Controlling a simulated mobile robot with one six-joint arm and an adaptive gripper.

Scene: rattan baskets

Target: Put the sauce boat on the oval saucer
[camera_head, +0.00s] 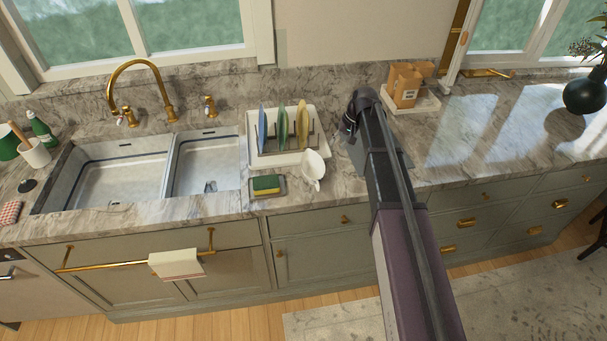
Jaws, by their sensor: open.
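The white sauce boat (313,168) stands on the marble counter, just right of the dish rack's front corner and near the counter's front edge. My gripper (350,120) is over the counter to the right of the sauce boat and farther back, apart from it. It is open, and I see nothing held in it. My arm hides part of the counter. A flat grey shape (356,158) shows beside my arm; I cannot tell whether it is the oval saucer. I cannot make out the saucer clearly elsewhere.
A white dish rack (254,157) with coloured plates stands left of my gripper. A sponge (266,184) lies in front of it. A double sink (120,175) is at left. A tray (425,105) with brown packages is behind at right. The counter farther right is mostly clear.

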